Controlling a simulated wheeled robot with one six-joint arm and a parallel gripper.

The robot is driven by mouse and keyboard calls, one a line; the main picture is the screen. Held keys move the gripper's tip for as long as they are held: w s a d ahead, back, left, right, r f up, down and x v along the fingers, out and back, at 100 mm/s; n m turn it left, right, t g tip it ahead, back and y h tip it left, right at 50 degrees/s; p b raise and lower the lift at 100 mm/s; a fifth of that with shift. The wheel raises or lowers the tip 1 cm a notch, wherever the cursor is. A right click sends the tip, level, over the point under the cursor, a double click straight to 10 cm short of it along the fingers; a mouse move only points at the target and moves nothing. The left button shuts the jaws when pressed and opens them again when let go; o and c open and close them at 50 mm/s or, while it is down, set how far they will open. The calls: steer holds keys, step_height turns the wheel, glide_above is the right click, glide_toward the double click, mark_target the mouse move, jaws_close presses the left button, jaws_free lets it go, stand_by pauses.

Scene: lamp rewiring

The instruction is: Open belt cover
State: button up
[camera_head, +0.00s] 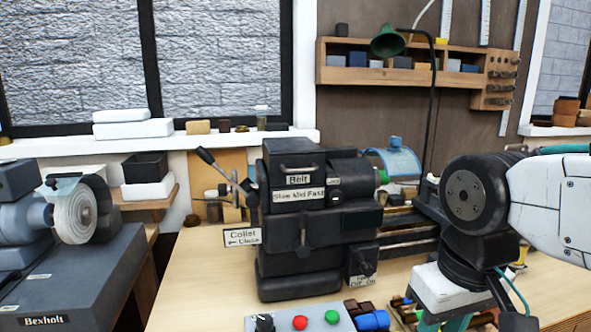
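The belt cover (292,172) is the dark upper front of the lathe headstock (300,265), with a small handle and a "Belt" label. A "Slow Mid Fast" plate sits just below that label. The cover looks closed, flush with the housing. My gripper (446,318) hangs low at the right, to the right of the headstock and well apart from the cover. Its white body and teal parts show, but the fingertips are cut off or hidden at the lower edge, so its opening cannot be told.
A lever (218,167) rises at the headstock's left, beside a "Collet Close" sign (242,237). A control box (300,318) with red and green buttons stands in front. A buffing machine (70,215) is at left. A blue guard (395,162) and lamp (388,40) are behind.

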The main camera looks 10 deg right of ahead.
steer(key=w+f+m+g, duration=0.1)
steer(key=w, duration=0.1)
steer(key=m+t+y, duration=0.6)
steer(key=t+y, duration=0.1)
steer(key=y, duration=0.9)
glide_toward(309, 170)
steer(key=x, duration=1.1)
jaws_close()
